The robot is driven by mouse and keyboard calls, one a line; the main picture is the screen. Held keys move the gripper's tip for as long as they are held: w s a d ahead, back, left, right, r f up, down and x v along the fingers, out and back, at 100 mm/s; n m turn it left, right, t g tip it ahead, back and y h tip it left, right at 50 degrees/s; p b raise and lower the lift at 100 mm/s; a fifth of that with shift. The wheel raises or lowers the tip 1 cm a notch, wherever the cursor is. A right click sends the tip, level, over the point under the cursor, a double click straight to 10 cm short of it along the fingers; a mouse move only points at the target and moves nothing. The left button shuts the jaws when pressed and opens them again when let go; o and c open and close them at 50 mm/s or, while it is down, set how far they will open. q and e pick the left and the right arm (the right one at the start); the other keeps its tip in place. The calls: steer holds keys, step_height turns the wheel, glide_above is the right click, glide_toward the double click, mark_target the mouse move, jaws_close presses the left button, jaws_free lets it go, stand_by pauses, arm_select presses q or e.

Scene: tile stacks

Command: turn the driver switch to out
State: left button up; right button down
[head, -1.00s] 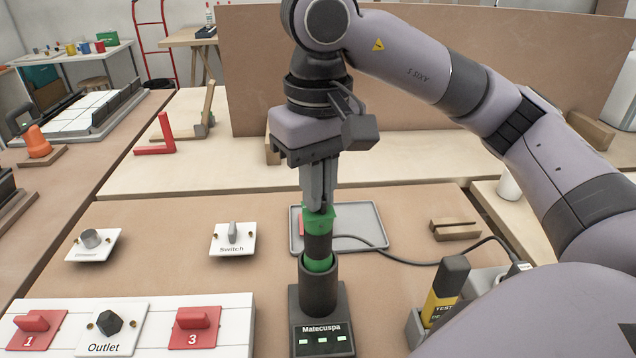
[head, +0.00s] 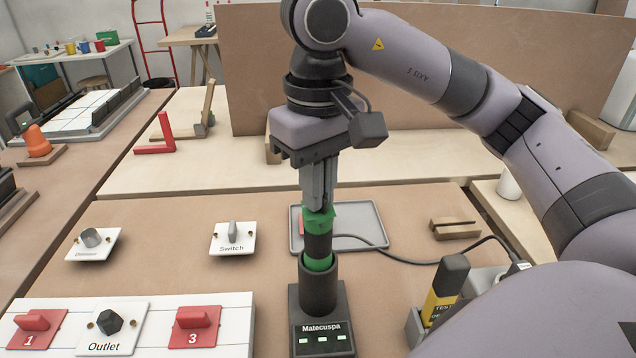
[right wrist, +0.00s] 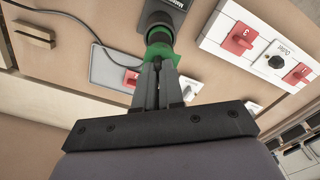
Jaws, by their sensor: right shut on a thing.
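The driver (head: 318,246), green and black, stands upright in the black charger base (head: 318,295) labelled "Matecuspa". My right gripper (head: 319,208) points down from above and is shut on the green top part of the driver. In the right wrist view, the fingers (right wrist: 157,68) close at the green part of the driver (right wrist: 158,50). The fingers hide part of that green top, and I cannot read any switch marking on it. My left gripper is not in view.
A grey tray (head: 365,218) with a red piece lies behind the driver. A black cable runs right to a yellow-black tester (head: 445,290). Switch plate (head: 233,238), dimmer plate (head: 92,243) and a white panel with red switches (head: 240,310) are left. A slotted wooden block (head: 455,229) is right.

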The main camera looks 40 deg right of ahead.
stand_by(0.6)
steer(key=c, duration=1.2)
jaws_free()
steer(key=shift+c, duration=0.2)
steer(key=shift+r, duration=0.1)
arm_select(q)
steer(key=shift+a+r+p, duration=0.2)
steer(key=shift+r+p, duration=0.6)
steer(key=shift+p, duration=0.25)
arm_select(e)
steer(key=shift+r, duration=3.45)
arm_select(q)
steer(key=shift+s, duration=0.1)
